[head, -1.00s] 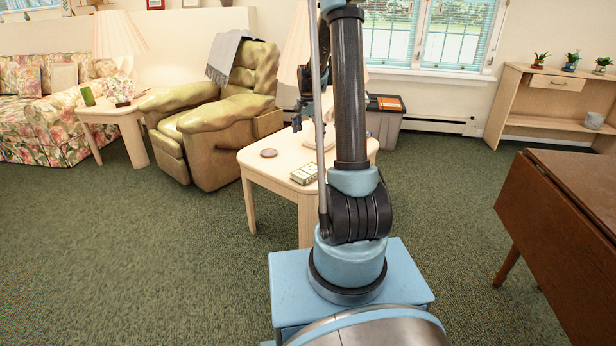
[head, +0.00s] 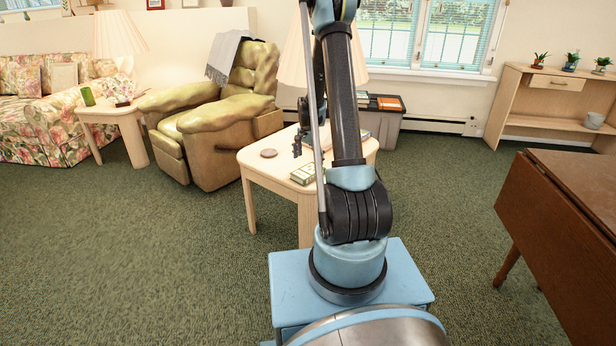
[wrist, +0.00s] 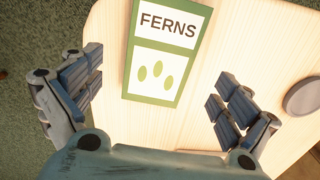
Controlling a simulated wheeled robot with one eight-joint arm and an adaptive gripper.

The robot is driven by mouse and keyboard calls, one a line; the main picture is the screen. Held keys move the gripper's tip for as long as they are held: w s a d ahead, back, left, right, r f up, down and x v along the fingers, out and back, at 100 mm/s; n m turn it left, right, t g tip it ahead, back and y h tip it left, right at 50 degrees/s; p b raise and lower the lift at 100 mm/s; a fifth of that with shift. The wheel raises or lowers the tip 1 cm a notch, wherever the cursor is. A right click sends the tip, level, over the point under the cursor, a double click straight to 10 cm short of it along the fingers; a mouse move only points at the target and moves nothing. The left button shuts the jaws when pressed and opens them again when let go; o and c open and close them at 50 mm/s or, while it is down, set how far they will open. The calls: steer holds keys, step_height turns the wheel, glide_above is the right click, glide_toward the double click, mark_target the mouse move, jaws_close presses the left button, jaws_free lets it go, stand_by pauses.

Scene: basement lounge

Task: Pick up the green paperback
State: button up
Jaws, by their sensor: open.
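The green paperback (wrist: 167,50) lies flat on the light wood table (wrist: 240,45), its cover reading "FERNS" over leaf shapes. In the head view the paperback (head: 303,174) is near the table's front edge, partly hidden by my arm. My gripper (wrist: 162,85) is open and empty above the table. In the wrist view the paperback is ahead of and between the spread fingers, touching neither. In the head view my gripper (head: 304,147) is small and dark, above the table behind the paperback.
A round brown disc (head: 268,153) lies on the table left of the paperback and shows in the wrist view (wrist: 303,97). A lamp (head: 294,60) stands behind. A green recliner (head: 215,130) is left, a brown drop-leaf table (head: 575,200) right. Carpet in front is open.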

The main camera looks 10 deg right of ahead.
mark_target(308, 171)
steer(key=shift+f, duration=2.6)
steer(key=c, duration=1.3)
